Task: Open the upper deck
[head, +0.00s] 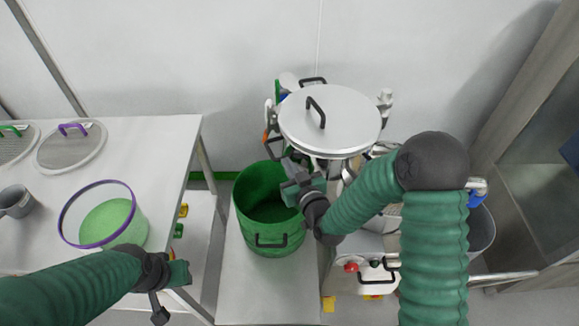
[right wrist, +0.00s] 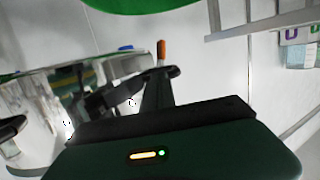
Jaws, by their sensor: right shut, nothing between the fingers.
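The round steel machine (head: 330,165) stands at the back centre in the head view, topped by a flat white lid (head: 345,110) with black handles. The lid lies level on top. A lever with an orange tip shows at its left side (head: 266,137); an orange tip also shows in the right wrist view (right wrist: 161,48). My right gripper (head: 291,165) is shut and empty, beside the machine's lower left side and over the green bucket's right rim. Whether it touches the machine is hidden. My left gripper (head: 186,273) hangs at the table's front edge; its jaws are unclear.
A green bucket (head: 255,195) stands on the bench just left of the machine. The left table (head: 150,140) holds a purple-rimmed sieve bowl (head: 70,225), mesh discs (head: 72,148) and a grey cup (head: 15,200). A control box with buttons (head: 365,275) sits front right.

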